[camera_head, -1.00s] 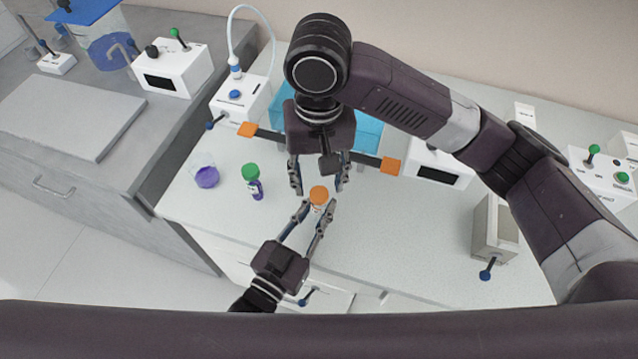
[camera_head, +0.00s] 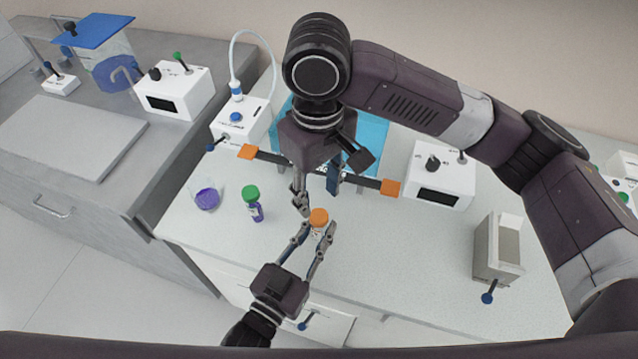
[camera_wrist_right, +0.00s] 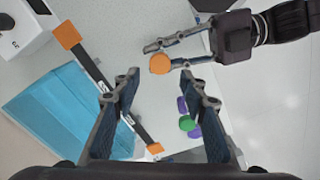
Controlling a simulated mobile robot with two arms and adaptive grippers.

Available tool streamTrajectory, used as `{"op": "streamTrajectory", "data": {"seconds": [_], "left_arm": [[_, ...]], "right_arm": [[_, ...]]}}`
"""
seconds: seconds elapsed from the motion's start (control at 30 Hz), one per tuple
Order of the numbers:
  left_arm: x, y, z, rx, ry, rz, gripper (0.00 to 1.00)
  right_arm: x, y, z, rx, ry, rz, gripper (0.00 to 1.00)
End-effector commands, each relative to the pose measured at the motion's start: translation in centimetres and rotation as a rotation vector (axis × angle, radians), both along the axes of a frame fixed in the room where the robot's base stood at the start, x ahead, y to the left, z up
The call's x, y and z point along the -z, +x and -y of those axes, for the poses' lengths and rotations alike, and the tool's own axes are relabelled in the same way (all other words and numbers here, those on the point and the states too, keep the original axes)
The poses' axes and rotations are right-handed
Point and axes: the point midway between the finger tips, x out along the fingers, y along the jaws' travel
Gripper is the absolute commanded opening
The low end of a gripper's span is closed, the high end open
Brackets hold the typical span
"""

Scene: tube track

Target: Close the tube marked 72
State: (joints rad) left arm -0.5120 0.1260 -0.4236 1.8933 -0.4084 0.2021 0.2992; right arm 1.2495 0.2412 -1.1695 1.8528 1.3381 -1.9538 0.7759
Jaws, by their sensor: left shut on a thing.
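A tube with an orange cap (camera_head: 318,216) stands between the fingers of my left gripper (camera_head: 318,230), which is shut on it. The cap sits at the tube's top; whether it is loose or tight cannot be told. The cap also shows in the right wrist view (camera_wrist_right: 159,63), between and beyond my right gripper's fingers. My right gripper (camera_head: 317,198) is open and empty, just above and behind the cap. The number 72 is not legible on either tube.
A beaker with purple liquid (camera_head: 207,198) stands left of the green-capped tube. A blue surface (camera_head: 370,135) and a dark bar with orange ends (camera_head: 246,152) lie behind the right gripper. A white device (camera_head: 438,178) and grey box (camera_head: 498,247) stand right. The front bench is clear.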

Motion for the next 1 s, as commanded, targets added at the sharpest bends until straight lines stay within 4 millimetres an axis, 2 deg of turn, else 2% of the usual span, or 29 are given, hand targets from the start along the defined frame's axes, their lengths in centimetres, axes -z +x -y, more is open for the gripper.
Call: {"op": "streamTrajectory", "data": {"seconds": [0.3, 0.5, 0.7, 1.0], "left_arm": [[0.0, 0.0, 0.0, 0.000, 0.000, 0.000, 0.00], [0.0, 0.0, 0.0, 0.000, 0.000, 0.001, 0.00], [0.0, 0.0, 0.0, 0.000, 0.000, 0.001, 0.00], [0.0, 0.0, 0.0, 0.000, 0.000, 0.001, 0.00]], "right_arm": [[-1.3, 0.1, 0.1, -0.565, -0.003, 0.002, 0.39], [-1.7, 0.0, 0.1, -0.814, -0.003, -0.002, 0.39], [-1.9, -0.1, 0.1, -0.917, -0.003, -0.002, 0.39], [-1.9, -0.1, 0.1, -0.925, -0.002, -0.003, 0.39]]}}
